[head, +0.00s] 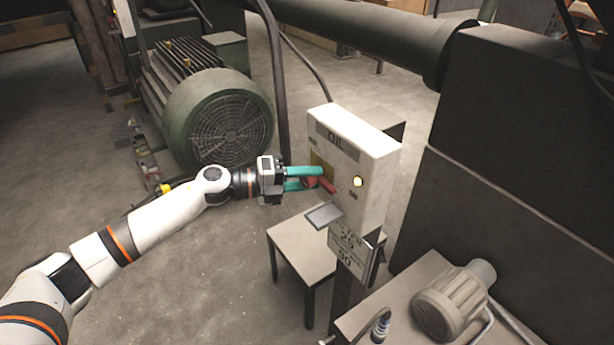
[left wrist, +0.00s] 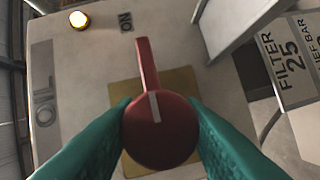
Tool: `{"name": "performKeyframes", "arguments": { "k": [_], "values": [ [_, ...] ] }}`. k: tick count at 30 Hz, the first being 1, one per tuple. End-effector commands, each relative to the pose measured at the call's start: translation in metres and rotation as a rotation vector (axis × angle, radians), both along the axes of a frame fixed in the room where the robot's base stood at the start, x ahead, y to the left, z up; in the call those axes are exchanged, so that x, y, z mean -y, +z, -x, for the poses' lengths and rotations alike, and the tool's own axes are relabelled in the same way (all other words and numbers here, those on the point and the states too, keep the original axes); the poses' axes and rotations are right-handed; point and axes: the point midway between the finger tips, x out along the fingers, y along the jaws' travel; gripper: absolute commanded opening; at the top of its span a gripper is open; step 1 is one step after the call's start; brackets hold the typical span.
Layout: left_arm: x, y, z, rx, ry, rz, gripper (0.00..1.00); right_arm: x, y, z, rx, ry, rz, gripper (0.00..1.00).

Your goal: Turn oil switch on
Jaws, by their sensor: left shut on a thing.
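The white oil control box (head: 362,150) with an "OIL" label stands right of centre in the head view. Its red rotary switch (head: 327,186) sits on a yellow plate (left wrist: 180,85). My left gripper (head: 316,178), with teal fingers, is shut on the round part of the red switch. In the left wrist view the fingers press both sides of the knob (left wrist: 158,128). The switch's handle points up there, towards the "ON" label (left wrist: 126,21). A round lamp (head: 358,182) on the box glows yellow. My right gripper is not in view.
A small table (head: 295,243) stands below the box. A "FILTER 25" sign (head: 350,245) hangs under it. A green motor (head: 215,115) is behind my left arm. Large dark machinery (head: 520,130) fills the right side. Floor at lower left is open.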

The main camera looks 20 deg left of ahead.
Motion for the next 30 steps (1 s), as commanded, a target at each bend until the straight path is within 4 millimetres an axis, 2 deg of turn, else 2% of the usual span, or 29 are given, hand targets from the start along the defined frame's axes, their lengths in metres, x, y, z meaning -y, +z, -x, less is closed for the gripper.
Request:
{"name": "performKeyframes", "arguments": {
  "k": [12, 13, 16, 17, 26, 30],
  "values": [
    [0.000, -0.002, 0.001, 0.005, -0.001, -0.010, 0.13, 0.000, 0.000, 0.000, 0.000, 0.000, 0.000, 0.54],
    [0.000, -0.002, 0.000, 0.005, -0.001, -0.010, 0.39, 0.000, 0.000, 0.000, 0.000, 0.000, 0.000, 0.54],
    [0.000, -0.002, 0.000, 0.004, -0.002, -0.009, 0.55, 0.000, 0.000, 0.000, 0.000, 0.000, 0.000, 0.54],
    [0.000, -0.001, 0.000, 0.004, -0.001, -0.008, 0.57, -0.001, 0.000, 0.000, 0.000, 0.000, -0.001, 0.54],
    [-0.002, -0.001, 0.001, 0.004, 0.000, -0.007, 0.57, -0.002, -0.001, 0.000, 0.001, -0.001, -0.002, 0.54],
    [-0.015, -0.002, 0.008, 0.003, 0.001, -0.007, 0.57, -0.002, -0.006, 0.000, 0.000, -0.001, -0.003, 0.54]
  ]
}}
